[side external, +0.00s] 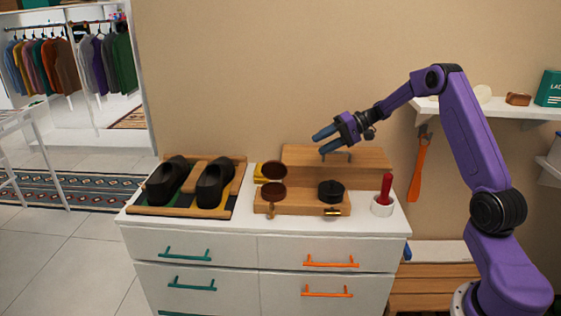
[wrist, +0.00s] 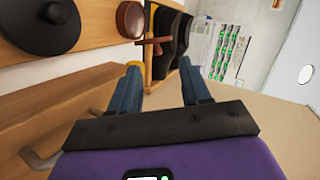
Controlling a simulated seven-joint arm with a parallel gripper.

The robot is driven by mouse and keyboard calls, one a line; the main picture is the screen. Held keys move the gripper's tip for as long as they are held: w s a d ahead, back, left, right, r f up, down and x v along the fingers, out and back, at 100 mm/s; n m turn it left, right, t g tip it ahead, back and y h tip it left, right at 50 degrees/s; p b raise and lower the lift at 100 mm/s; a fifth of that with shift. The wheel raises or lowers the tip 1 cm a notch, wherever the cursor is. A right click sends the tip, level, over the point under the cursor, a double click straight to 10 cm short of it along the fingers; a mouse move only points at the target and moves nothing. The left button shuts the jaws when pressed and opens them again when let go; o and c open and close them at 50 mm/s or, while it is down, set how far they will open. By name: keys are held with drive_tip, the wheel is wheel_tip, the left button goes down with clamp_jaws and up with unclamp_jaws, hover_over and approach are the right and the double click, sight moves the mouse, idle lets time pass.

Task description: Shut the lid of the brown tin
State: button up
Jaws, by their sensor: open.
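My gripper (side external: 325,142) is open and empty, above and to the right of the tin, in front of the wall. Its blue fingers (wrist: 160,72) are spread apart in the wrist view.
A black tin (side external: 331,192) stands right of the brown one. Black shoes (side external: 213,185) lie on a tray at left; a red-handled tool (side external: 386,188) stands in a white cup at right.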

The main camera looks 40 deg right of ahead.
drive_tip(key=d+t, duration=0.1)
drive_tip(key=d, duration=0.3)
approach(275, 167)
drive_tip(key=w+a+f, duration=0.3)
drive_tip(key=w, duration=0.4)
drive_tip(key=shift+a+f+m, duration=0.4)
drive_tip(key=shift+s, duration=0.1)
clamp_jaws()
